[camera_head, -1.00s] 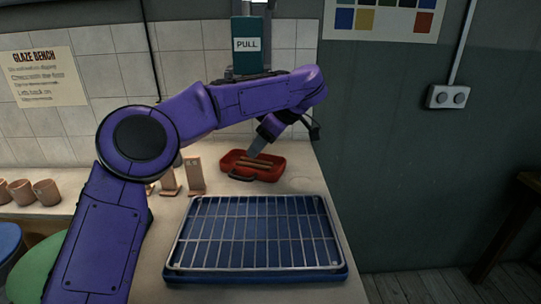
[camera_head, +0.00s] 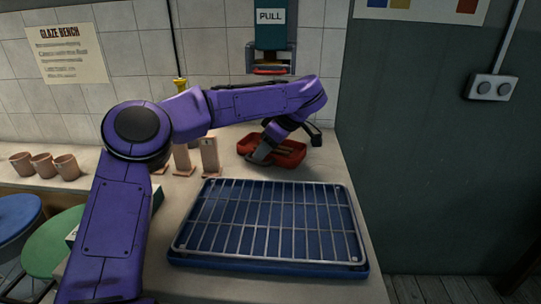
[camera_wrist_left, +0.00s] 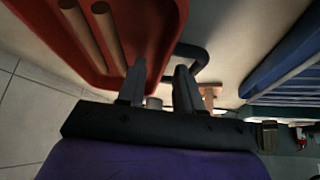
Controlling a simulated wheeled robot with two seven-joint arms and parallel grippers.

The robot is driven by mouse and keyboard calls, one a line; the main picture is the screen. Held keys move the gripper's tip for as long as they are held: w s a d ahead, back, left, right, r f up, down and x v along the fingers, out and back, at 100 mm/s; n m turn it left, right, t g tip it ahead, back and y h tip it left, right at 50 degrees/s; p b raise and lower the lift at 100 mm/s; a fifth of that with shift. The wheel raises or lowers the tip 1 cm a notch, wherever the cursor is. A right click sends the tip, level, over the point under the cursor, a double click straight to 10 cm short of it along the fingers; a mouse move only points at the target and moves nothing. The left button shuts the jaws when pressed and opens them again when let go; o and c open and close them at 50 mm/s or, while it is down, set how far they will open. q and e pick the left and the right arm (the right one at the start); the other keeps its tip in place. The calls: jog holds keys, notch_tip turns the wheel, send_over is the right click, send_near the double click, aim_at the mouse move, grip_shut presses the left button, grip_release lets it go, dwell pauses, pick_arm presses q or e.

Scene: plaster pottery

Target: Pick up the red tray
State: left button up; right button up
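The red tray (camera_head: 298,148) lies on the bench behind the blue tray and holds brown sticks (camera_head: 284,151). My left gripper (camera_head: 259,157) is low at the tray's near left side. In the left wrist view, the red tray (camera_wrist_left: 150,25) fills the upper left, with two of the sticks (camera_wrist_left: 103,22) inside. A dark loop handle (camera_wrist_left: 203,58) sticks out from its side. My left gripper (camera_wrist_left: 157,88) has its fingers apart. One finger overlaps the tray, and the other overlaps the handle. Whether they touch it is unclear. My right gripper is not in view.
A blue tray (camera_head: 362,268) with a wire rack (camera_head: 270,218) stands in front of the red tray. Upright clay pieces (camera_head: 209,154) stand to its left. Clay cups (camera_head: 66,167) are farther left. A tiled wall and a "PULL" fixture (camera_head: 270,17) are behind.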

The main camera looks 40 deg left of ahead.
pick_arm(q)
grip_shut()
jog(key=shift+r, duration=0.15)
